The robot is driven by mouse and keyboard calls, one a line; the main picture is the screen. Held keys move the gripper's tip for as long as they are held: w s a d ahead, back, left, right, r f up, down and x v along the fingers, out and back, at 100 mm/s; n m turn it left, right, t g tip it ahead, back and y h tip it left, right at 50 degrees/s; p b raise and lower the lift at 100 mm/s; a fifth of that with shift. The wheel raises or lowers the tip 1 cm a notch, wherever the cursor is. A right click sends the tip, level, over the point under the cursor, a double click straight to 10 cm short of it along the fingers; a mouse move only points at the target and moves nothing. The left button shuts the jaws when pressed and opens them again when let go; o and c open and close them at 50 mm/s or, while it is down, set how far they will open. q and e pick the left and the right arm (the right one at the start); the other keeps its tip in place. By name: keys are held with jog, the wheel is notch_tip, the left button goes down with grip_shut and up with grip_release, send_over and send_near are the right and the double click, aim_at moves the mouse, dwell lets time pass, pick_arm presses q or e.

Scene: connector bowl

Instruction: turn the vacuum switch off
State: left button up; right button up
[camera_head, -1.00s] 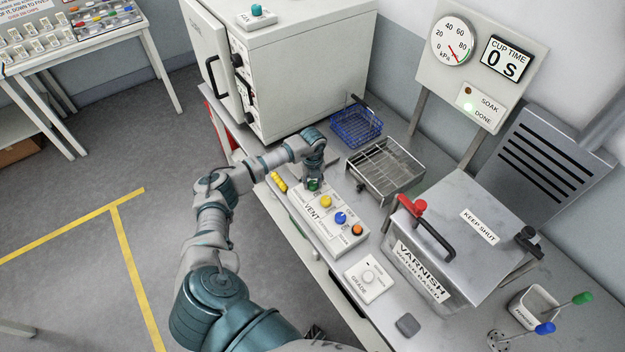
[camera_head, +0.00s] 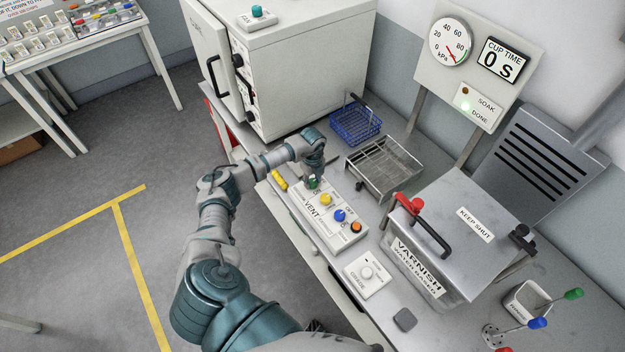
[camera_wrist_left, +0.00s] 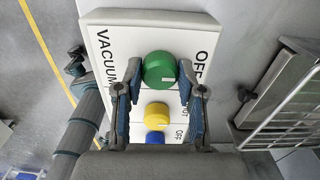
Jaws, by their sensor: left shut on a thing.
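The vacuum switch is a round green knob (camera_wrist_left: 160,68) on a white panel (camera_wrist_left: 100,42) marked VACUUM on one side and OFF on the other. A small white mark shows on the knob's lower right part. My left gripper (camera_wrist_left: 164,72) has one finger on each side of the knob and is shut on it. In the head view, my left gripper (camera_head: 314,180) points down at the far end of the panel, and only a little of the green knob (camera_head: 313,184) shows below it. My right gripper is not in view.
Yellow (camera_head: 325,200), blue (camera_head: 340,215) and orange (camera_head: 356,227) knobs follow along the same row. A wire tray (camera_head: 385,170) and a blue basket (camera_head: 355,125) stand beside the panel. The varnish tank (camera_head: 465,220) is shut. The pressure gauge (camera_head: 451,43) stands near 80; the DONE lamp (camera_head: 467,106) is lit.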

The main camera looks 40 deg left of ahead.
aim_at(312, 180)
pick_arm(q)
jog(key=shift+w+a+r, duration=0.15)
jog(key=shift+w+r, duration=0.05)
jog(key=o, duration=1.1)
jog(key=shift+o, duration=0.2)
jog(key=shift+f, duration=0.15)
jog(key=shift+s, duration=0.1)
notch_tip(312, 180, up, 12)
jog(key=shift+f, duration=0.15)
